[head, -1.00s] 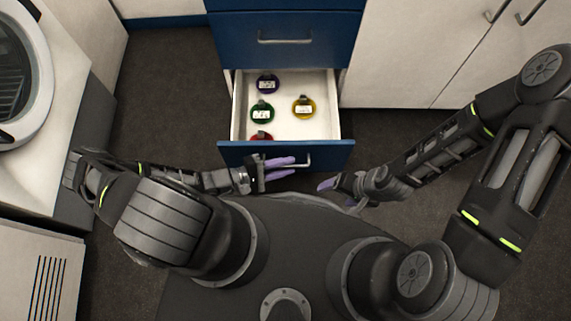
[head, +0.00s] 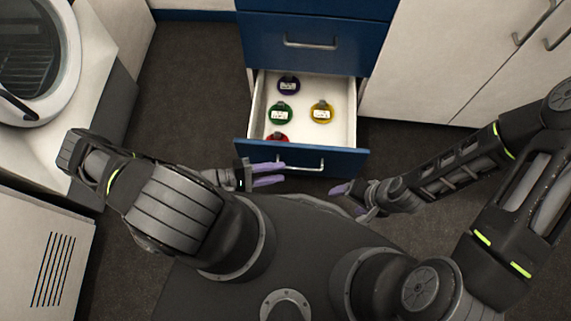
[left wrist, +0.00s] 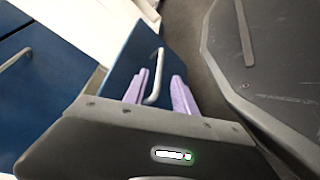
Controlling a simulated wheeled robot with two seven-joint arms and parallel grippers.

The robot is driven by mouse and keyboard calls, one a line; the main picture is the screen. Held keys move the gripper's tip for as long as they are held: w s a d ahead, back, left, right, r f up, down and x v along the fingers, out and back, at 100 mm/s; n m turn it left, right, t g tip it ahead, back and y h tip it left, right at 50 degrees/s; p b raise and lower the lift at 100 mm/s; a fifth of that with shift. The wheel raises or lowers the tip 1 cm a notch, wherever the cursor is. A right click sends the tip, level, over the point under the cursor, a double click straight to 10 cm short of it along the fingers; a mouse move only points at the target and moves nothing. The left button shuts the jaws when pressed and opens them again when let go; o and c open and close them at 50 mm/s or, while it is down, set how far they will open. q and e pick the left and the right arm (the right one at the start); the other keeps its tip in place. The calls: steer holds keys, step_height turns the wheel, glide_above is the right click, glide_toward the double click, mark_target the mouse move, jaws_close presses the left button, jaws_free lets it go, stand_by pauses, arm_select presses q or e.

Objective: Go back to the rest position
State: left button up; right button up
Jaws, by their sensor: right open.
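My left gripper (head: 268,174) is open and empty, with its two purple fingers apart, just in front of the open blue drawer (head: 345,162). In the left wrist view, the fingers (left wrist: 158,92) show either side of the drawer's handle (left wrist: 155,77). My right gripper (head: 350,200) is open and empty, to the right of the left one, below the drawer front. Its fingers are partly hidden by its own wrist.
The open drawer holds purple (head: 288,86), green (head: 281,114), yellow (head: 321,112) and red (head: 277,138) round labelled items. A closed blue drawer (head: 310,42) is above. White cabinets (head: 430,60) stand right, a round-doored machine (head: 75,60) left. Dark floor (head: 190,90) is clear between.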

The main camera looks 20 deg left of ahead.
stand_by(0.6)
arm_select(q)
steer(key=s+d+r+m+g+y, duration=0.2)
steer(key=s+d+m+g+y, duration=0.45)
steer(key=m+g, duration=0.35)
steer(key=w+d+r+t+y+p, duration=0.1)
steer(key=r+p, duration=0.9)
steer(key=r, duration=0.3)
steer(key=w+r+m+t+y+p, duration=0.1)
steer(key=w+r+p, duration=0.1)
steer(key=r+p, duration=0.8)
step_height(320, 180, up, 3)
steer(key=shift+w+d+f+p, duration=0.1)
steer(key=shift+w+d+p, duration=0.05)
steer(key=shift+d+p, duration=0.25)
